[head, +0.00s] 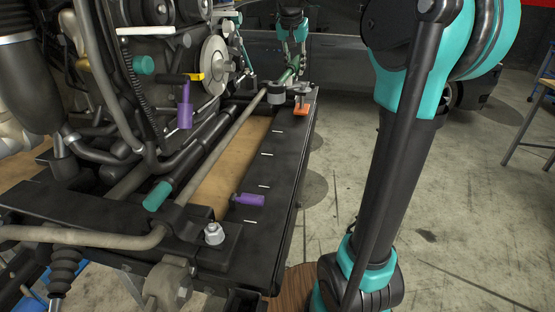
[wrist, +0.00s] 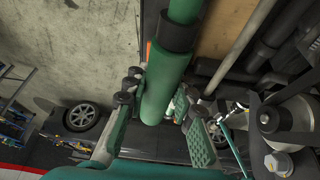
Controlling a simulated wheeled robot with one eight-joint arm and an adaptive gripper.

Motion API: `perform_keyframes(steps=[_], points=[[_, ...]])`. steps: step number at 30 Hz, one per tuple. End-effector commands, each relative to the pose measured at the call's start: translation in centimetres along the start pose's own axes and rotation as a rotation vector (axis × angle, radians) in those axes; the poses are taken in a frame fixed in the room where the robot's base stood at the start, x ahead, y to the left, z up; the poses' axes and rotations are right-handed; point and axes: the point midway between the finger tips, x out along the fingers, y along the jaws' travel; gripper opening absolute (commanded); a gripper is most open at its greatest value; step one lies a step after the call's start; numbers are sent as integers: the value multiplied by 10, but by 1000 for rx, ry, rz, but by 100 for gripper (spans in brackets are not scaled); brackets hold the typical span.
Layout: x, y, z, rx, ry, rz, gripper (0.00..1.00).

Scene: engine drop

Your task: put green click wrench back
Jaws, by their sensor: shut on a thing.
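The green click wrench (head: 289,74) shows at the far end of the black frame in the head view, only partly visible. In the wrist view its thick green shaft with a black band (wrist: 166,82) runs from the top edge down between the fingers. My gripper (head: 297,50) is shut on it, at the top of the head view. In the wrist view the two green fingers of my gripper (wrist: 160,118) stand on either side of the shaft. The black ledge with short white marks (head: 272,170) lies beside the engine. The wrench's far end is hidden or out of frame.
A purple-handled tool (head: 249,199) lies on the ledge, and an orange piece (head: 302,109) sits near its far end. Another purple handle (head: 185,108) hangs by the engine. A teal-ended bar (head: 158,195) lies at the near left. Concrete floor (head: 460,210) is open at right.

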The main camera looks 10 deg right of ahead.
Motion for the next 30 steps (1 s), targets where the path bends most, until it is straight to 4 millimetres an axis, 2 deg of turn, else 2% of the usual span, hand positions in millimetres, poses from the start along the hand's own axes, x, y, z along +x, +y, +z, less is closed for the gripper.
perform_keyframes(steps=[5,15,21,30], points=[[14,0,6,1,0,0,0],[89,0,36,1,0,0,0],[127,0,52,1,0,0,0],[152,0,62,1,0,0,0]])
